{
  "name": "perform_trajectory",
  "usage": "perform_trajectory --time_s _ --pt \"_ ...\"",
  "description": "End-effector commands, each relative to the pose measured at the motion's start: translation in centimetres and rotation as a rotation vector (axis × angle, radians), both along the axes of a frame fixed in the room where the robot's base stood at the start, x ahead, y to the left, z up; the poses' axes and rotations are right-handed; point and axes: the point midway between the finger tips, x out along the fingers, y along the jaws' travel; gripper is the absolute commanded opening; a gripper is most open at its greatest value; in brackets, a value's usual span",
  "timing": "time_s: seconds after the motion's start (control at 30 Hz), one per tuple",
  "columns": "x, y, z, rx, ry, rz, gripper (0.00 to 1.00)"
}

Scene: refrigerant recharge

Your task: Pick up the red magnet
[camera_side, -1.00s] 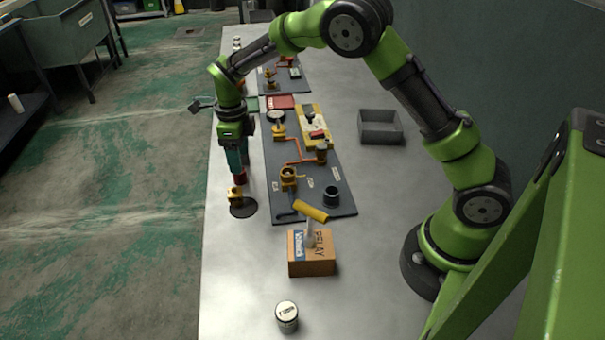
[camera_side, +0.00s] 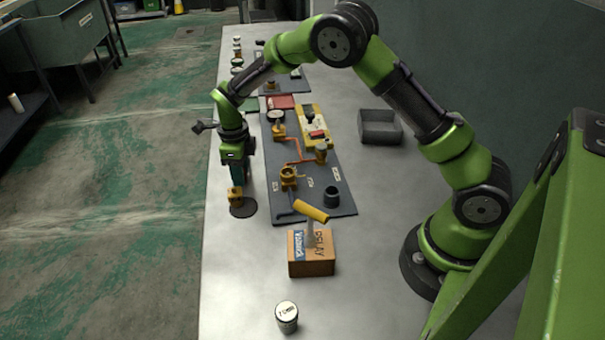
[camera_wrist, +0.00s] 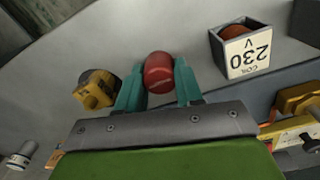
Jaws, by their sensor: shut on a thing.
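The red magnet (camera_wrist: 158,72) is a rounded red piece between the two teal fingertips in the wrist view. My gripper (camera_wrist: 159,82) is shut on it, one finger touching each side. In the side view my gripper (camera_side: 237,172) points down at the left edge of the bench, just behind a yellow fitting (camera_side: 236,195). The magnet is hidden there. I cannot tell whether it touches the bench.
The yellow fitting stands on a black disc (camera_side: 243,208); it also shows left of my fingers in the wrist view (camera_wrist: 97,88). A small box labelled 230 V (camera_wrist: 243,50) sits right of them. A dark board (camera_side: 335,185) with orange piping lies right of my gripper.

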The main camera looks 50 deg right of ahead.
Motion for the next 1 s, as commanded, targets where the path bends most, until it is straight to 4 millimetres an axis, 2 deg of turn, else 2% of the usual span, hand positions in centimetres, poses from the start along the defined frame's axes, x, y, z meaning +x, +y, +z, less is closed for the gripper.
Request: perform_trajectory --time_s 0.03,0.07,0.37,0.7,0.83,0.93,1.0 --pt "0.0 0.0 0.0 0.0 0.0 0.0 0.07" --pt "0.0 0.0 0.0 0.0 0.0 0.0 0.03" --pt "0.1 0.0 0.7 -0.001 -0.003 0.001 0.02" --pt "0.1 0.1 7.1 0.0 -0.005 0.002 0.02" --pt "0.1 -0.1 9.0 0.001 -0.003 -0.003 0.02" --pt "0.2 -1.5 9.9 0.0 -0.004 -0.029 0.02" --pt "0.3 -3.5 10.3 -0.002 -0.006 -0.068 0.02"
